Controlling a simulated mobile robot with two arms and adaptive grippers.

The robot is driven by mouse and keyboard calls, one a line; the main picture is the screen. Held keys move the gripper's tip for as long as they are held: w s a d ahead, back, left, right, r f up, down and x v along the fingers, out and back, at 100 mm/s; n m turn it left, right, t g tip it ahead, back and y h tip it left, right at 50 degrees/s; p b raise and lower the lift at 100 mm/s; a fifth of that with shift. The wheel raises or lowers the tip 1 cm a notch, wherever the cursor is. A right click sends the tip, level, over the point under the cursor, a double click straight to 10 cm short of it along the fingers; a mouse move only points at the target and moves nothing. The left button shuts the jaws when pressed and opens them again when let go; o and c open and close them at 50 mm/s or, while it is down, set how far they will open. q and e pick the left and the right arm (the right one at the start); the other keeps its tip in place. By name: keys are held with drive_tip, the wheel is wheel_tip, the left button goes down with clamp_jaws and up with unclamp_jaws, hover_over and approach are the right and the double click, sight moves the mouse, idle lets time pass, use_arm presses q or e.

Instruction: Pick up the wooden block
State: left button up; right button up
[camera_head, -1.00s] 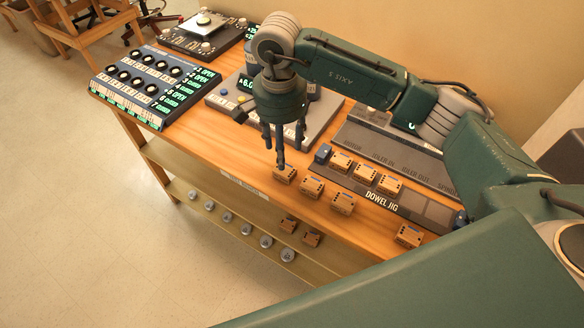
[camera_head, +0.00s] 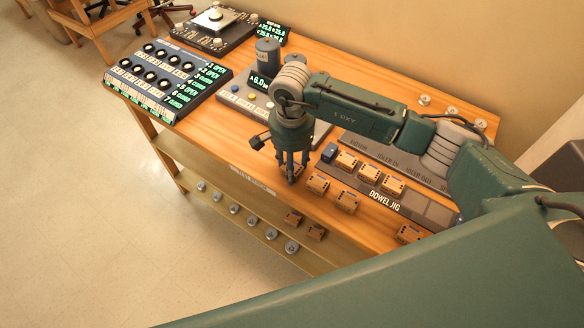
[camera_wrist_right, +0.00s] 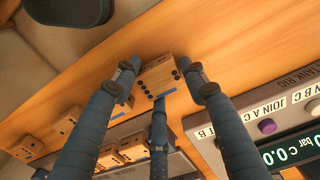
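A small wooden block (camera_wrist_right: 160,77) with dark dots lies on the table near its front edge, between the fingers of my right gripper (camera_wrist_right: 163,72) in the right wrist view. One finger is on each side, with slight gaps apparent, and a third comes down beside it. In the head view my right gripper (camera_head: 291,174) points straight down over this block (camera_head: 299,169), its fingers hiding most of it. Similar wooden blocks stand to its right, one (camera_head: 318,183) close by and another (camera_head: 347,201) further along. My left gripper is not in view.
The dowel jig (camera_head: 428,209) behind holds several similar blocks; another block (camera_head: 409,233) is at the right. A panel with a display (camera_head: 228,100) and a knob console (camera_head: 150,83) stand to the left. A lower shelf (camera_head: 222,190) carries knobs and blocks.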

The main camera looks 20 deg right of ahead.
drive_tip(key=c, duration=0.4)
drive_tip(key=shift+r, duration=0.1)
drive_tip(key=shift+c, duration=0.2)
